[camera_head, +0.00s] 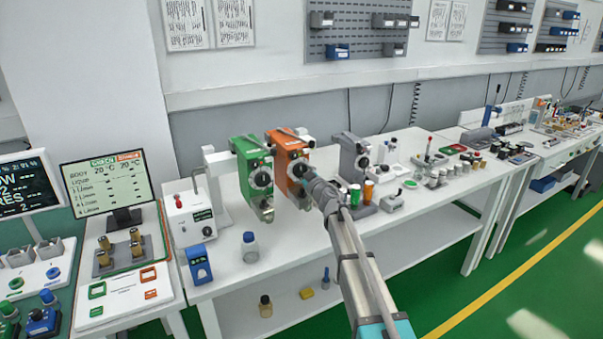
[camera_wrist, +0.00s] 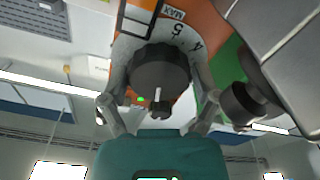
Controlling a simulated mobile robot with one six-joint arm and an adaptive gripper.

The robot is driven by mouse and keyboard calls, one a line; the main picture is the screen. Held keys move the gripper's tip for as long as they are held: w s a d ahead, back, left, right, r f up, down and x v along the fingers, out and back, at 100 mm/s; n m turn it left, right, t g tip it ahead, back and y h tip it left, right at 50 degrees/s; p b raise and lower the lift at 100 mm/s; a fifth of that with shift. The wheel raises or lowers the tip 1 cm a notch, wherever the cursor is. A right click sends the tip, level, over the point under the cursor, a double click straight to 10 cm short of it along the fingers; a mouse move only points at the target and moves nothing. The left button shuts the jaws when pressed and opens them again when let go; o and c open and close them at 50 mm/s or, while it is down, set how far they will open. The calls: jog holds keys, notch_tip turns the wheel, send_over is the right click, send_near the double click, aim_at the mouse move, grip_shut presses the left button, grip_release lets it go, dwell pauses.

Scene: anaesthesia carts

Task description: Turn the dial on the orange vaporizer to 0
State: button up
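The orange vaporizer (camera_head: 283,152) stands on the white bench between a green vaporizer (camera_head: 248,162) and a grey one (camera_head: 352,155). Its black dial (camera_wrist: 160,75) fills the middle of the wrist view, with a white mark on its lower edge. The orange body (camera_wrist: 203,22) shows above, with 4, 5 and MAX legible on the light scale ring. My gripper (camera_wrist: 160,85) has one finger on each side of the dial. I cannot tell whether the fingers press on it. In the head view my gripper (camera_head: 308,180) reaches the vaporizer's front and hides part of it.
A monitor (camera_head: 107,182) stands at the left. A clear blue-capped bottle (camera_head: 250,247) and a blue device (camera_head: 199,264) are near the bench's front. Coloured canisters (camera_head: 367,191) stand right of my arm. A dark knob (camera_wrist: 240,103) and grey body are close on the right in the wrist view.

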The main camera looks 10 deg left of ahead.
jog(key=shift+o, duration=0.5)
jog(key=shift+n, duration=0.4)
